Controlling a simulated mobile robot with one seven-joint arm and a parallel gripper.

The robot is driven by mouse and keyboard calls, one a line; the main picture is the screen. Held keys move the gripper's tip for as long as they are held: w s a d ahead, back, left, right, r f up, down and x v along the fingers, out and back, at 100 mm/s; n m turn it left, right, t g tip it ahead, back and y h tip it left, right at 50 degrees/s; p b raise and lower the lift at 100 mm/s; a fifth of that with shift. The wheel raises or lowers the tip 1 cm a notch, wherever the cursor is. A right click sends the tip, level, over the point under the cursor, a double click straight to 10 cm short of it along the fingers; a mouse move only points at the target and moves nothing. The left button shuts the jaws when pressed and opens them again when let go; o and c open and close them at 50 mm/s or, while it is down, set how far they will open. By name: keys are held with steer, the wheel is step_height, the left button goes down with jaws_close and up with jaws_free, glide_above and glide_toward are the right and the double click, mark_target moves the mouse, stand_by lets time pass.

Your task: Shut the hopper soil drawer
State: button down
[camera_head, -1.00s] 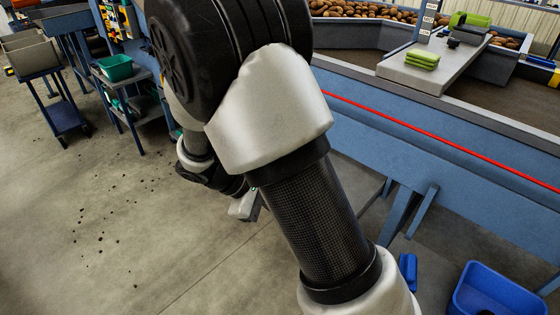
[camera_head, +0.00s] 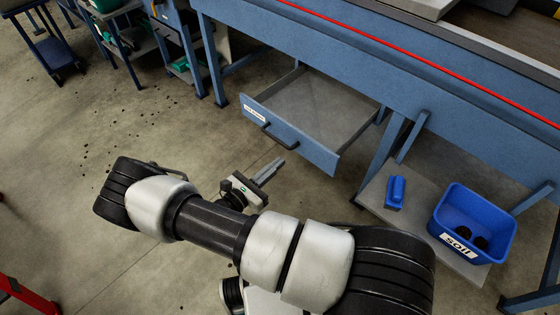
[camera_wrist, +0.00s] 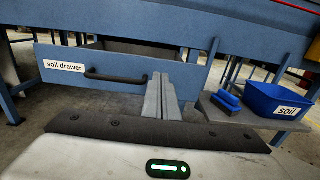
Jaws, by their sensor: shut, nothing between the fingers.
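The soil drawer (camera_head: 290,135) is blue-fronted with a grey inside and stands pulled out from under the blue machine frame. Its inside looks empty in the head view. A black bar handle (camera_head: 279,136) and a white label are on its front; in the wrist view the front (camera_wrist: 125,73) reads "soil drawer" and the handle (camera_wrist: 115,77) is left of my fingers. My gripper (camera_head: 274,166) is shut and empty, in front of the drawer front and below the handle in the head view. Its fingertips (camera_wrist: 160,82) overlap the right part of the front in the wrist view; I cannot tell whether they touch.
A blue bin labelled "soil" (camera_head: 463,207) with dark lumps inside and a blue brush-like object (camera_head: 396,191) rest on a low grey shelf at right. Blue frame legs (camera_head: 384,155) stand right of the drawer. The floor at left is open, with scattered soil crumbs.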

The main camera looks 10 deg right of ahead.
mark_target(307, 139)
steer(key=x, duration=1.1)
steer(key=shift+w+d, duration=0.15)
steer(key=shift+d, duration=0.15)
steer(key=shift+d, duration=0.1)
steer(key=b+x, duration=0.6)
steer(key=x, duration=2)
steer(key=shift+f+b, duration=0.15)
steer(key=shift+b, duration=0.25)
steer(key=shift+w+d, duration=0.5)
steer(key=shift+d, duration=0.05)
